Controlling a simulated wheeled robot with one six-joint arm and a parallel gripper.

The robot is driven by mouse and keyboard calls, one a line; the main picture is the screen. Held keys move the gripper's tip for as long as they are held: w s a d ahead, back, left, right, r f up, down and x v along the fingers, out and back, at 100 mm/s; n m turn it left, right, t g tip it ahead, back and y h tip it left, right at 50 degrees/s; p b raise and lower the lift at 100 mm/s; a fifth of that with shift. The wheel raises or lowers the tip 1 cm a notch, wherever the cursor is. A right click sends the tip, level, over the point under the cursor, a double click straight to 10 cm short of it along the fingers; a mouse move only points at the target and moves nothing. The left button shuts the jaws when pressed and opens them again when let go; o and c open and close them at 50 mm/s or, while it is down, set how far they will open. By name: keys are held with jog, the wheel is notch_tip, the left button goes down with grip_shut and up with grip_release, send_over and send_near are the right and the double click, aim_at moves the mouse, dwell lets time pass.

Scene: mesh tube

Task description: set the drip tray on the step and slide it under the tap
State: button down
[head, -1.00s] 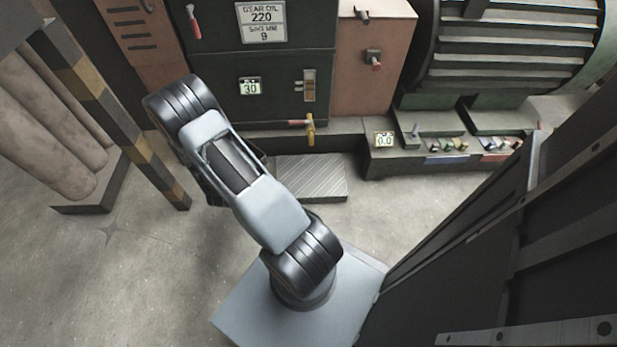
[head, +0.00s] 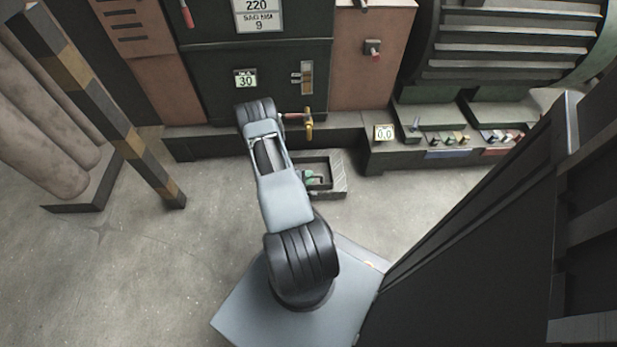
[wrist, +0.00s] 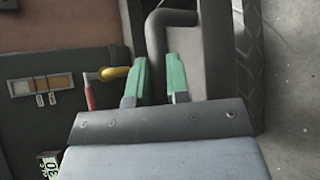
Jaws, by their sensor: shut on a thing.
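The dark drip tray (head: 319,164) is over the left part of the ribbed step (head: 340,178) in the head view. I cannot tell whether it touches the step. In the wrist view, the green fingers of my gripper (wrist: 157,85) are shut on the tray's bent grey handle (wrist: 156,42). The tray (wrist: 216,50) lies to the right of the handle, with the step (wrist: 250,50) beyond. The brass tap (head: 309,126) is just behind the tray; its yellow spout (wrist: 114,73) is left of my fingers.
A low ledge with a digital readout (head: 384,133) and small switches runs to the right. A striped post (head: 115,130) stands at left. The floor (head: 420,200) right of the step is bare.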

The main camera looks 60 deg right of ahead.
jog(key=b, duration=0.4)
send_near(318, 167)
jog(key=x, duration=0.4)
jog(key=shift+w+d, duration=0.1)
jog(key=shift+d, duration=0.1)
notch_tip(318, 167, down, 4)
jog(key=shift+w+d+r+b, duration=0.1)
jog(key=shift+d+r+b, duration=0.1)
jog(key=shift+b, duration=0.95)
jog(key=c, duration=1.1)
grip_release()
